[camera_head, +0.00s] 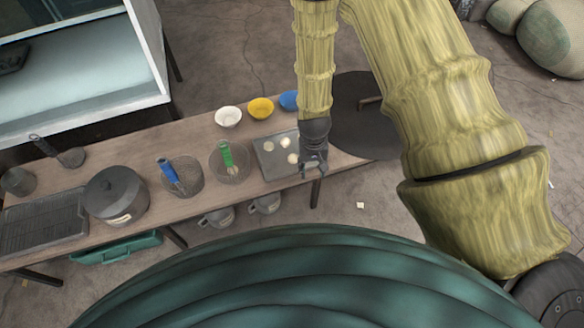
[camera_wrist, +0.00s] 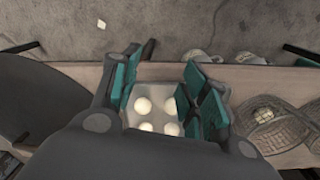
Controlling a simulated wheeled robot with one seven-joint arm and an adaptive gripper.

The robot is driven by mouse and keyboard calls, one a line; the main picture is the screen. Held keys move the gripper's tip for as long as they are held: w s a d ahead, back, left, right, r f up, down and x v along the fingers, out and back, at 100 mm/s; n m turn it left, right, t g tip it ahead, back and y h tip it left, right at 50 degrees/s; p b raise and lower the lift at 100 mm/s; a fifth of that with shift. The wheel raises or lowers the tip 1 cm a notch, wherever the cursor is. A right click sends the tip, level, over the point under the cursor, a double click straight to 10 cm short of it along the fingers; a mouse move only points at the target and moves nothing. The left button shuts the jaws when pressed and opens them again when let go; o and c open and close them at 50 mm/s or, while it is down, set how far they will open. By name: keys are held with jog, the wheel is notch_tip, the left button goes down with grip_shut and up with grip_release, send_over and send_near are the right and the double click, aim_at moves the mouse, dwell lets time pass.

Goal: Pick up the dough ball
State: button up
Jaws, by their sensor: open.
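Several pale dough balls sit on a grey square tray (camera_head: 266,167) on the wooden table. In the head view one dough ball (camera_head: 284,142) lies near the tray's far edge and another dough ball (camera_head: 293,158) beside my gripper. In the wrist view the tray shows again (camera_wrist: 152,105), with a dough ball (camera_wrist: 143,105) among others on it. My gripper (camera_head: 314,170) is over the tray's right side. In the wrist view its teal-padded fingers (camera_wrist: 160,95) are spread wide and empty, with the dough balls seen between and below them. The gripper hides part of the tray.
Left of the tray are a strainer with a green-handled tool (camera_head: 226,155), a strainer with a blue-handled tool (camera_head: 172,175) and a dark lidded pot (camera_head: 115,196). White (camera_head: 228,116), yellow (camera_head: 261,108) and blue (camera_head: 289,99) bowls stand behind. A dark round disc (camera_head: 365,125) lies right.

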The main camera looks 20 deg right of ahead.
jog(key=m+b, duration=0.1)
jog(key=b, duration=0.7)
send_near(293, 156)
jog(key=shift+d+y, duration=0.2)
jog(key=shift+y, duration=0.1)
jog(key=shift+w+f+b, duration=0.1)
jog(key=shift+f+b, duration=0.5)
jog(key=shift+f, duration=2.1)
jog(key=shift+d+f+b, duration=0.1)
jog(key=shift+f+b, duration=1)
jog(key=shift+f, duration=1.5)
jog(key=c, duration=0.5)
